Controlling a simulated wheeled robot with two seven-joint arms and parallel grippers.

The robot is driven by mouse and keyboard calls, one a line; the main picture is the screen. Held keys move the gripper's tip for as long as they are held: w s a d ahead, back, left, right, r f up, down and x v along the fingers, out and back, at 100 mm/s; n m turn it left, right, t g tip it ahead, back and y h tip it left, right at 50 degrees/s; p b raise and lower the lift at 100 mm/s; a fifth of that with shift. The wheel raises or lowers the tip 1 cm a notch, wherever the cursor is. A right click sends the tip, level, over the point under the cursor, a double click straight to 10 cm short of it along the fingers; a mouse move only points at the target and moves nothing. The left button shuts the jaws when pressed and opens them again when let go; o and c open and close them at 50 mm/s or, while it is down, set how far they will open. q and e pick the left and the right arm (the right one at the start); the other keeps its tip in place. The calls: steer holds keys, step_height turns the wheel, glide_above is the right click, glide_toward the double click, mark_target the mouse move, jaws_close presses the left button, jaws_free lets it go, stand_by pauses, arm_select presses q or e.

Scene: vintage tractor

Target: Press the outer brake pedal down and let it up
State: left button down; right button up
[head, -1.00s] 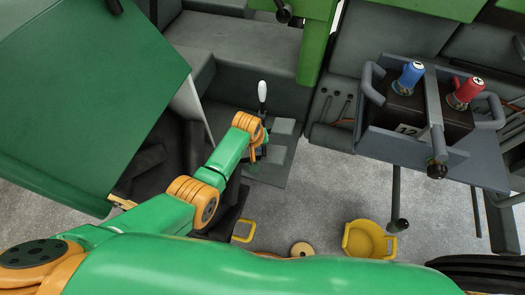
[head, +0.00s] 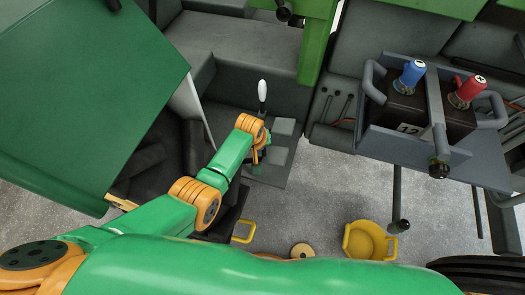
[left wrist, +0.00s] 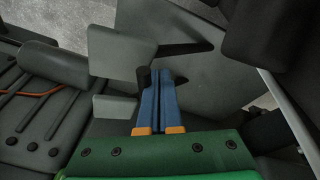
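Two grey pedal plates show beside my left gripper. In the head view, one plate (head: 285,127) lies further back and the other (head: 277,154) nearer. In the left wrist view they are a larger plate (left wrist: 120,50) and a smaller one (left wrist: 115,107); I cannot tell for sure which is the outer brake pedal. My left gripper (head: 257,170) points down just left of the plates. Its blue fingers (left wrist: 160,72) lie together with nothing seen between them. They look apart from the larger plate, though contact is hard to judge. My right gripper is out of view.
A white-knobbed lever (head: 262,91) stands just behind my left wrist. A green panel (head: 85,95) fills the left side. A console with a blue-knobbed lever (head: 411,74) and a red-knobbed one (head: 467,91) is at right. A yellow bucket (head: 367,240) stands on the floor.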

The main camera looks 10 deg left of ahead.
mark_target(269, 156)
arm_select(q)
steer(key=shift+s+d+f+b, duration=0.15)
steer(key=shift+d+f+b, duration=0.75)
steer(key=shift+f+b, duration=0.15)
steer(key=shift+s+d+f+b, duration=0.15)
steer(key=shift+d+f+b, duration=0.75)
steer(key=shift+f+b, duration=0.1)
stand_by(2.5)
steer(key=shift+r, duration=0.1)
stand_by(0.5)
steer(key=shift+a+r+p, duration=0.2)
steer(key=shift+r+p, duration=0.25)
steer(key=shift+p, duration=0.1)
steer(key=a+r+p, duration=0.2)
steer(key=p, duration=0.1)
steer(key=w+a+r+p, duration=0.1)
steer(key=p, duration=0.1)
steer(key=shift+a+r, duration=0.2)
steer(key=shift+r, duration=0.15)
steer(key=shift+s+a+r+p, duration=0.1)
steer(key=shift+a+r+p, duration=0.2)
steer(key=shift+r+p, duration=0.15)
steer(key=shift+a+f, duration=0.1)
steer(key=shift+a, duration=0.05)
